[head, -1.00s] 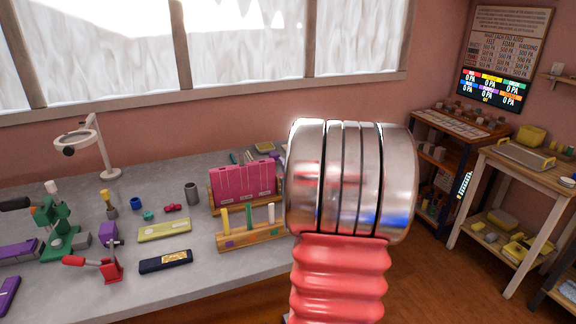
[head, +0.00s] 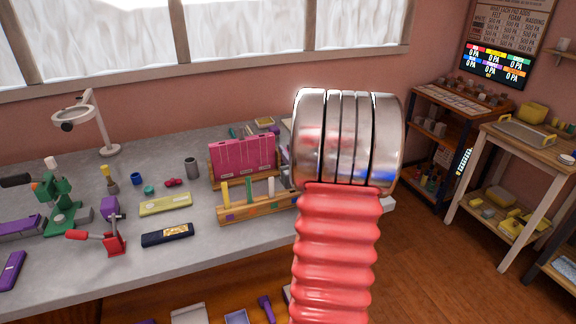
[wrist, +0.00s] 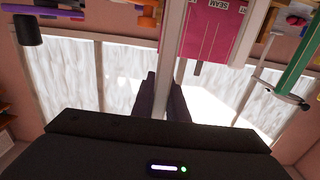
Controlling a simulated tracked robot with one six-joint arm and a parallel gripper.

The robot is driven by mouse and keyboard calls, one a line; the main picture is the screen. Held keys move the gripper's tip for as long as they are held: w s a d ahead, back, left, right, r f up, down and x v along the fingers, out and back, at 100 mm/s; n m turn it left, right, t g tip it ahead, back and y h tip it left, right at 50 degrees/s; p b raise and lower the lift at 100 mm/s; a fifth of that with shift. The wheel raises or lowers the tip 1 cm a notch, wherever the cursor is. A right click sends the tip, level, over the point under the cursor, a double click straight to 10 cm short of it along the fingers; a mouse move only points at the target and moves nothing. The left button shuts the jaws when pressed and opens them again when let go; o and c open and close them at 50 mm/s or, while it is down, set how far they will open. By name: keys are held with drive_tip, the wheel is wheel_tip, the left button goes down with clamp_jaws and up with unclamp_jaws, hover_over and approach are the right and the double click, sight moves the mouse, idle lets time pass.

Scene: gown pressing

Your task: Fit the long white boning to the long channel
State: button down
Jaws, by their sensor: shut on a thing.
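The bright pink panel (head: 232,162) stands upright in a wooden stand on the bench, with narrow vertical lines across its face. In the wrist view the pink panel (wrist: 212,38) appears upside down at top centre. My gripper (wrist: 166,92) is shut on a long pale grey-white strip (wrist: 173,45), which looks like the long white boning. In the head view my arm hides the gripper and strip.
A wooden block (head: 257,209) in front of the panel holds a yellow, a green and a short white upright piece (head: 271,187). A magnifier lamp (head: 105,140) stands farther left.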

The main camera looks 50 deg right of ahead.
drive_tip(key=shift+f, duration=2.45)
drive_tip(key=c, duration=1.7)
unclamp_jaws()
drive_tip(key=shift+c, duration=0.2)
drive_tip(key=v, duration=1.3)
drive_tip(key=shift+s+a+f, duration=0.15)
drive_tip(key=shift+a+f, duration=0.1)
drive_tip(key=shift+a, duration=0.25)
